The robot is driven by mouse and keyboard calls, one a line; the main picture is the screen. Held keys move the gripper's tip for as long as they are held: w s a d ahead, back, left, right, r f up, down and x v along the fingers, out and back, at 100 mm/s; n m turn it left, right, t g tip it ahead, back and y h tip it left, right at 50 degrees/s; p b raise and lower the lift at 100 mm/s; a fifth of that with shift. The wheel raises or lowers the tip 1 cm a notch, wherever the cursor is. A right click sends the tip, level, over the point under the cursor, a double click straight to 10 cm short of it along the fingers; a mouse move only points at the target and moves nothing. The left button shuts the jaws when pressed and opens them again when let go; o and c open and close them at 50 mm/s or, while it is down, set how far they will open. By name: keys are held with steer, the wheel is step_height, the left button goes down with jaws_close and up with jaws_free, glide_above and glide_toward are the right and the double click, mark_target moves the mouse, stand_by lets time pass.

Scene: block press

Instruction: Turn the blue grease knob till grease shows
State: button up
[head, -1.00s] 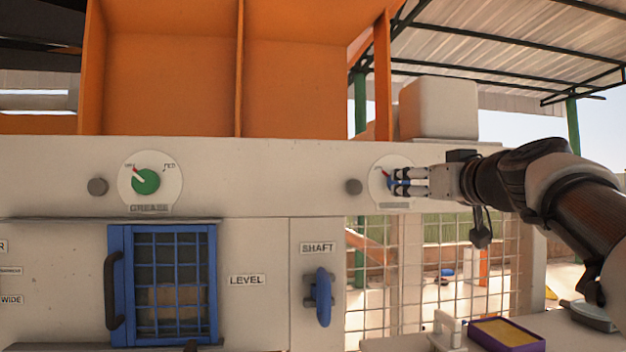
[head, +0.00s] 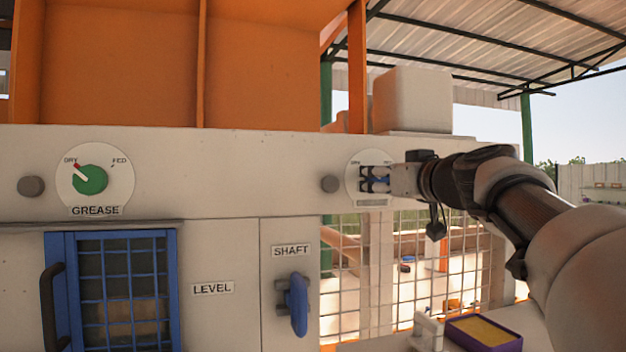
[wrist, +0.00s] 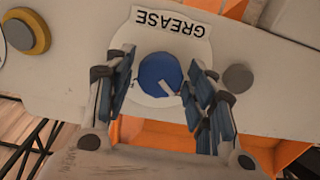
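The blue grease knob (wrist: 160,75) sits on a round white dial (wrist: 142,30), upside down in the wrist view. Its pale pointer slants to the lower right there, toward the dial's upper left when upright. My gripper (wrist: 160,82) is open, one finger on each side of the knob. A narrow gap shows at the left finger; I cannot tell whether the right finger touches. In the head view my gripper (head: 375,179) covers much of the knob and dial (head: 354,170). Grease is not visible at this dial.
A second grease dial with a green knob (head: 90,179) is at left, its pointer at DRY. A grey button (head: 330,183) sits beside the blue knob's dial. Below are a blue SHAFT handle (head: 299,304), a blue barred door (head: 168,290) and a purple tray (head: 515,345).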

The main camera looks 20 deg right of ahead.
steer(key=c, duration=0.7)
steer(key=shift+c, duration=0.2)
steer(key=shift+m, duration=0.3)
steer(key=m+b, duration=0.1)
steer(key=m, duration=0.2)
steer(key=shift+m, duration=0.4)
steer(key=shift+m+p, duration=0.85)
steer(key=shift+m, duration=6.65)
